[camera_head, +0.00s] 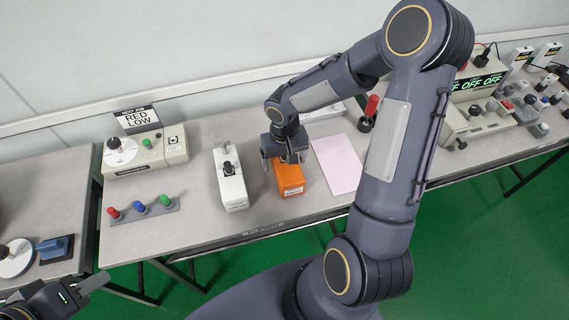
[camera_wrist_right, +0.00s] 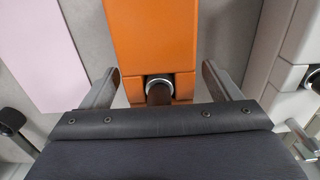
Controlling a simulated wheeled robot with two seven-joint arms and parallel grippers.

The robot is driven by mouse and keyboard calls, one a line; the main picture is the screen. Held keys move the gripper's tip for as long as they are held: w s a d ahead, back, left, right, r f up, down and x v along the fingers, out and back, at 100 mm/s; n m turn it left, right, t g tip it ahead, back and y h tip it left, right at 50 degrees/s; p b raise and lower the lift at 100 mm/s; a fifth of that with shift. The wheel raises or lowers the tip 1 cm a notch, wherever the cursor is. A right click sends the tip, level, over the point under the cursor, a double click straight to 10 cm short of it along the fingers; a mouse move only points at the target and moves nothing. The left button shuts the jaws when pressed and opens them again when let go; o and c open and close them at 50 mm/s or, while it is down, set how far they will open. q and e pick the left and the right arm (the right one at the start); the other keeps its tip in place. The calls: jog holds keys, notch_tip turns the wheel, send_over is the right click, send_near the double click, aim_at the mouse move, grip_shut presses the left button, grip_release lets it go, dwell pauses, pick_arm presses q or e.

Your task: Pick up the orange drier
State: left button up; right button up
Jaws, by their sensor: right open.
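The orange drier (camera_head: 290,181) lies on the grey table near its front edge, in the middle of the head view. It also shows in the right wrist view (camera_wrist_right: 152,40), with a dark round handle and a metal collar between the fingers. My right gripper (camera_head: 286,157) is directly over the drier's far part, with its fingers apart. In the right wrist view its two fingers (camera_wrist_right: 164,88) stand open on either side of the drier, with gaps showing. My left gripper (camera_head: 92,285) is at the lower left, away from the table's objects; its jaw opening is unclear.
A white device (camera_head: 230,180) stands close to the left of the drier. A pink sheet (camera_head: 338,165) lies to its right. Testers (camera_head: 478,115) stand at right.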

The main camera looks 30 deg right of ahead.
jog(key=c, duration=1.3)
jog(key=shift+r, duration=0.1)
